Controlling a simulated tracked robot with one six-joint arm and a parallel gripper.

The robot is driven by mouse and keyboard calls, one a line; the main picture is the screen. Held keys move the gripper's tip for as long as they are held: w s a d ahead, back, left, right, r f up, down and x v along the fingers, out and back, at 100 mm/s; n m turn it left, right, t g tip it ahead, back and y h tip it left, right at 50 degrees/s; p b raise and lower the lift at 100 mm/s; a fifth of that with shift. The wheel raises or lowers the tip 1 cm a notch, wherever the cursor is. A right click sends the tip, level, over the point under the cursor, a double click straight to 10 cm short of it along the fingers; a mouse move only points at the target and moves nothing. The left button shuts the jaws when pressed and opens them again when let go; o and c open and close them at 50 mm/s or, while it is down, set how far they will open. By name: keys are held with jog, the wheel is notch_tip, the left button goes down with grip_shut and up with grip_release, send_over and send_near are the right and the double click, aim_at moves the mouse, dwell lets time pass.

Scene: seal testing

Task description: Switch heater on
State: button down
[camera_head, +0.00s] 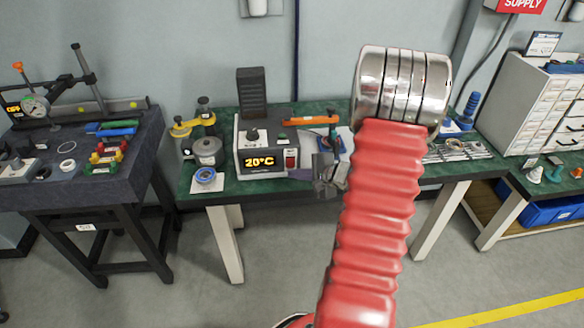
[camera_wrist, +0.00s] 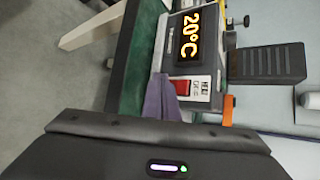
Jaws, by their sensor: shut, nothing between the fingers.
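My gripper (camera_head: 320,166) is just right of the heater in the head view. In the wrist view my gripper (camera_wrist: 162,84) is shut and empty, its tips close beside the red switch. I cannot tell whether they touch it.
A black finned block (camera_head: 252,94) stands behind the heater. A grey pot (camera_head: 208,151) and a blue ring (camera_head: 205,176) are to its left. An orange tool (camera_head: 310,120) lies behind on the right. My red arm hides part of the bench. Open floor lies in front.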

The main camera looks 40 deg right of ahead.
jog(key=shift+s+a+r, duration=0.15)
jog(key=shift+s+a, duration=0.55)
jog(key=shift+s, duration=0.35)
jog(key=shift+s+a+r, duration=0.1)
jog(key=shift+s+a, duration=0.6)
jog(key=shift+s, duration=0.3)
jog(key=s+a+r+n+g+y, duration=0.2)
jog(key=s+a+n+g, duration=0.25)
jog(key=a, duration=0.45)
jog(key=s+a+r+n+g+y, duration=0.15)
jog(key=s+a+n+g, duration=0.3)
jog(key=a, duration=0.45)
jog(key=s+a+r+n+t+h, duration=0.1)
jog(key=s+a+r+n+h, duration=0.1)
jog(key=a+r+n, duration=0.4)
jog(key=s+a+r+n+t+h, duration=0.1)
jog(key=s+a+r+n+h, duration=0.2)
jog(key=a+r+n, duration=0.3)
notch_tip(320, 180, up, 5)
jog(key=shift+a+f+t, duration=0.1)
jog(key=shift+a+t, duration=0.3)
jog(key=shift+a, duration=0.05)
